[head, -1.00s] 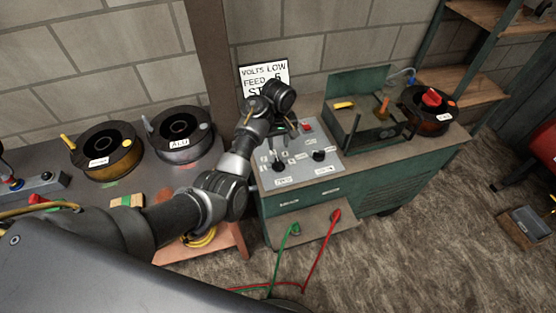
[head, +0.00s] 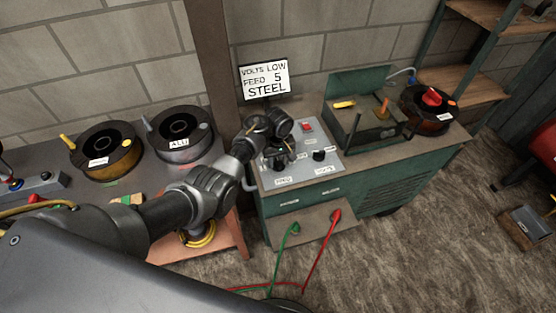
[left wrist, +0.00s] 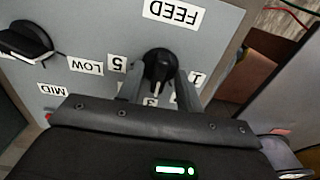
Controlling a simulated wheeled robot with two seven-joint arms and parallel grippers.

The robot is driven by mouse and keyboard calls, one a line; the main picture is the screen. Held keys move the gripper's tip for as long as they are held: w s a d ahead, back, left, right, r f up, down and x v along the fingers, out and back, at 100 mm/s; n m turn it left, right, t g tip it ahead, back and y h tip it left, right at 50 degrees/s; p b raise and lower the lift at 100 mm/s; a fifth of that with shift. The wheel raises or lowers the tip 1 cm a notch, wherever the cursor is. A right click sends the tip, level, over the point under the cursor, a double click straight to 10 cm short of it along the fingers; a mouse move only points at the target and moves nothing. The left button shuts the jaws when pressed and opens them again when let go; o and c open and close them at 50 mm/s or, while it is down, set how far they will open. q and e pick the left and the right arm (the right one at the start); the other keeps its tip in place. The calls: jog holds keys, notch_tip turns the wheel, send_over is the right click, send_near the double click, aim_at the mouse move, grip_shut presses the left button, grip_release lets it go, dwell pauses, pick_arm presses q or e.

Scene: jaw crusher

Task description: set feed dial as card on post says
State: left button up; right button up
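The card (head: 266,78) on the post reads VOLTS LOW, FEED 5, STEEL. The feed dial (left wrist: 159,66) is a black knob by the FEED label, which looks upside down in the left wrist view. Its pale pointer is toward the 3 label; the labels 5 (left wrist: 117,63) and 1 (left wrist: 197,78) lie on either side. My left gripper (left wrist: 159,88) is open, with one finger on each side of the feed dial; I see no clear grip on it. In the head view the gripper (head: 283,158) largely covers this dial. My right gripper is not in view.
The volts dial (head: 319,155) is close beside, also seen in the left wrist view (left wrist: 25,41) near LOW and MID. A red switch (head: 307,127) sits behind on the panel. Wire spools (head: 107,150) stand on the left bench. A green open box (head: 362,115) is to the right.

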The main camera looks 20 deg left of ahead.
pick_arm(q)
grip_shut()
jog(key=shift+m, duration=0.3)
jog(key=shift+r+m+p, duration=0.1)
jog(key=shift+m+p, duration=0.75)
jog(key=shift+m, duration=0.05)
jog(key=m+p, duration=0.1)
jog(key=m, duration=0.2)
jog(key=shift+m, duration=0.4)
jog(key=m+p, duration=0.1)
jog(key=m, duration=0.3)
jog(key=shift+d, duration=0.1)
jog(key=m, duration=0.5)
jog(key=shift+m, duration=0.3)
